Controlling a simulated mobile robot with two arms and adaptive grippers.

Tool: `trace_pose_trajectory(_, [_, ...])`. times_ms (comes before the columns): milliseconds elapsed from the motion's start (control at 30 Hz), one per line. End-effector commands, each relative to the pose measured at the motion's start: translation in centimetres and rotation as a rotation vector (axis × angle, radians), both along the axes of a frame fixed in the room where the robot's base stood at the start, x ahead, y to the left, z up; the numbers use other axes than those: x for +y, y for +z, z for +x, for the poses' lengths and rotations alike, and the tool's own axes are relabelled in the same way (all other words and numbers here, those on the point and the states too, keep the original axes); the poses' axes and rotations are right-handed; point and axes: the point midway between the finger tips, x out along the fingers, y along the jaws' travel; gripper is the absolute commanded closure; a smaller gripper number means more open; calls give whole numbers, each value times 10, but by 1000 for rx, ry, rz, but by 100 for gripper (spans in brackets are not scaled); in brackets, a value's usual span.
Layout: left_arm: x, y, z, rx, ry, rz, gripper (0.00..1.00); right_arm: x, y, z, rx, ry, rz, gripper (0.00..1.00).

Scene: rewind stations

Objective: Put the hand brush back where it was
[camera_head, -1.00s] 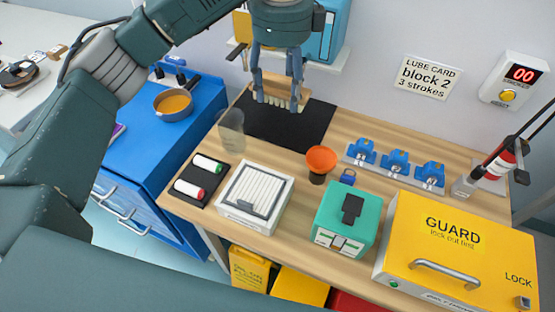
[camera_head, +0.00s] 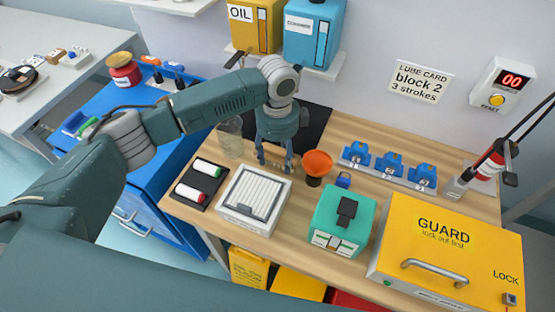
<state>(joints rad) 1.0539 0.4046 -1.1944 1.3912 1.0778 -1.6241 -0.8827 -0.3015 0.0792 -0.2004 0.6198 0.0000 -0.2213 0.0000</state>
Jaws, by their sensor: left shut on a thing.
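My left gripper (camera_head: 274,162) points down over the wooden bench, behind the white ribbed box and left of the orange funnel. Its fingers are closed in on a thing, which I take to be the hand brush; its tan body and pale bristles hardly stand out against the wood. The black mat (camera_head: 316,122) lies behind the gripper, partly covered by my left arm. No brush shows on the bare part of the mat. My right gripper is not in view.
Near the gripper stand a clear beaker (camera_head: 231,138), the orange funnel (camera_head: 318,161), the white ribbed box (camera_head: 252,199) and a teal box (camera_head: 341,222). Blue blocks (camera_head: 389,166) sit on a rail. A yellow guard (camera_head: 450,240) fills the right. Oil (camera_head: 262,27) and cleaner (camera_head: 312,35) containers stand on a shelf.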

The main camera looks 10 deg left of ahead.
Motion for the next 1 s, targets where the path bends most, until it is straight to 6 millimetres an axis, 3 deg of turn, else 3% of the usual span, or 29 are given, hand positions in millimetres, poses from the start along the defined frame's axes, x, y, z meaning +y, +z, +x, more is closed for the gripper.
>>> trace_pose_trajectory(200, [0, -26, 0, 1, 1, -1, 70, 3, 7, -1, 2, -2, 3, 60])
trace_pose_trajectory(567, [0, -31, 0, 0, 1, 0, 70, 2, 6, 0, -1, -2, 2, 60])
trace_pose_trajectory(600, [0, -32, 0, 0, 1, 0, 43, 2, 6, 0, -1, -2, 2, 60])
trace_pose_trajectory(700, [0, -31, 0, 0, 1, 0, 27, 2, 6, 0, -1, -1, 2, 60])
trace_pose_trajectory(1000, [0, -30, 0, 0, 1, 0, 27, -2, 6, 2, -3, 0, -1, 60])
